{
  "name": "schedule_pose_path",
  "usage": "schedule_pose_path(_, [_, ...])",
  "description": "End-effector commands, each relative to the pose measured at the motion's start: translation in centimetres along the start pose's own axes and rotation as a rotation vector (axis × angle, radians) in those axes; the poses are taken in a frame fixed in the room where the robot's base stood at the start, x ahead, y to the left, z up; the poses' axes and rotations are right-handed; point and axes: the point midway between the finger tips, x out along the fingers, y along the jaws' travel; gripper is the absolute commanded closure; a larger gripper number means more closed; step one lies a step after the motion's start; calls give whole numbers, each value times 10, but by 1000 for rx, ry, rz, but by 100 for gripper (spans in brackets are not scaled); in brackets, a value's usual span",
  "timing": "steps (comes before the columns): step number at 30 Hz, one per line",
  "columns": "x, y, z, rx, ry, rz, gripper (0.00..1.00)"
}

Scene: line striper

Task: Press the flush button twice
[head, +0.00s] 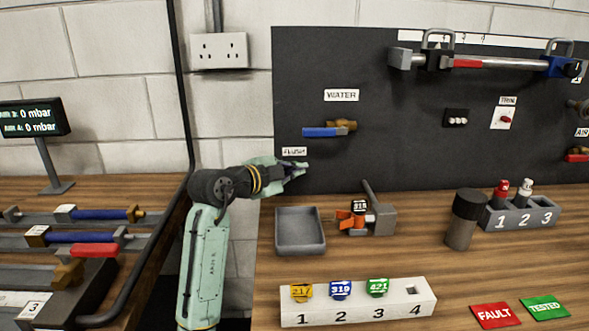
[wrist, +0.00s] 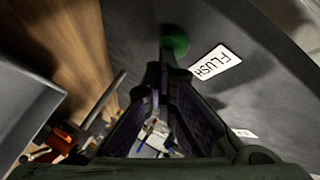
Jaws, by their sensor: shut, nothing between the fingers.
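The flush button shows in the wrist view as a green round knob (wrist: 176,40) on the dark panel, beside the white FLUSH label (wrist: 216,62). The label also shows in the head view (head: 294,151), just above my gripper (head: 303,167). In the head view the button is hidden by my gripper. In the wrist view my gripper (wrist: 166,58) is shut and empty, its fingertips at the near edge of the green knob. I cannot tell whether they touch it or whether it is pressed in.
A grey tray (head: 300,247) and a clamp (head: 369,216) with an orange part stand on the bench below the panel. A blue-handled WATER valve (head: 325,132) is above and right of my gripper. A dark-topped cylinder (head: 461,232) stands further right.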

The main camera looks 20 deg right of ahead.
Motion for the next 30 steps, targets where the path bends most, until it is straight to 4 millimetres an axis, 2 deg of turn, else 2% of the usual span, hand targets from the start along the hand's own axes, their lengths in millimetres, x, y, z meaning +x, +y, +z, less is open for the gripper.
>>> schedule_pose_path(9, [-10, 8, -7, 0, 0, 0, 100])
schedule_pose_path(20, [-13, 10, -9, 1, 0, -1, 100])
schedule_pose_path(30, [-36, 28, -25, 1, 0, -1, 100])
